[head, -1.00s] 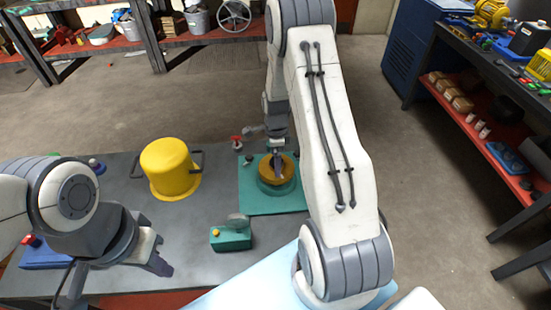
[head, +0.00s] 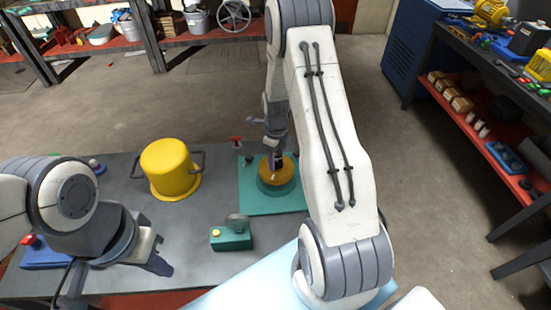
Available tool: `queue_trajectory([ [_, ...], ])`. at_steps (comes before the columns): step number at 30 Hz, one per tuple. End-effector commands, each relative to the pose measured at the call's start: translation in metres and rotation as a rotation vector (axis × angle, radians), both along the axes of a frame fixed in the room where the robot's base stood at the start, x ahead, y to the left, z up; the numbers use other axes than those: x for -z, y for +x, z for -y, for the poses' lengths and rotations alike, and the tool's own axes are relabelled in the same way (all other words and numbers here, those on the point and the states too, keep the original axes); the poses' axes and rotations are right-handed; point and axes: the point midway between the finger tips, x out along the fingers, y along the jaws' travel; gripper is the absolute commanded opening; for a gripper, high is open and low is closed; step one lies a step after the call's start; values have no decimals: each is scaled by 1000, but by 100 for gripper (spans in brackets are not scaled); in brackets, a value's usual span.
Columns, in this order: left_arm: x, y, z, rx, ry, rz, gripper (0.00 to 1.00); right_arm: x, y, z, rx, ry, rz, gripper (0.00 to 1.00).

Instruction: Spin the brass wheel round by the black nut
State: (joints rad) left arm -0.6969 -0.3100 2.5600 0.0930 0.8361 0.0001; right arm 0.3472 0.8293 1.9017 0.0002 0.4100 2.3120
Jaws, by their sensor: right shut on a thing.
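The brass wheel (head: 289,171) lies flat on a round green base (head: 277,188) on a green plate (head: 255,204). My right gripper (head: 277,163) reaches down from above to the wheel's top, on its far side. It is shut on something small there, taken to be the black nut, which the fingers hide. My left gripper (head: 160,256) is at the lower left over the grey table. Its fingers look apart and empty, well away from the wheel.
A yellow pot (head: 169,170) with side handles stands left of the plate. A small green device (head: 231,239) with a grey disc stands in front of it. A red-topped part (head: 236,141) stands at the plate's far left. Grey table shows between them.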

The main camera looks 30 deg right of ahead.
Motion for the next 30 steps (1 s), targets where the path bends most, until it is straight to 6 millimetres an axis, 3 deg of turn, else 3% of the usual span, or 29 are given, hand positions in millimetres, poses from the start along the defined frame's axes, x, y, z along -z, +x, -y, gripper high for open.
queue_trajectory([
  [12, -4, 0, 0, 0, 0, 0, 0, 0, 0, 1, 607, 0, -1, 12],
  [21, -4, 0, 0, 0, 0, 0, 0, 0, 0, 1, 664, 0, -1, 12],
  [22, -4, 0, 0, 0, 0, 0, 0, 0, 0, 1, 664, 0, -1, 56],
  [25, -4, 0, 0, 0, 0, 0, 0, 0, 0, 1, 663, 0, -1, 94],
  [26, -4, 0, 0, 0, 0, 0, 0, 0, 0, 1, 663, 0, -1, 100],
  [30, -4, 0, 0, 0, 0, 0, 0, 0, 0, 1, 662, 0, -1, 100],
])
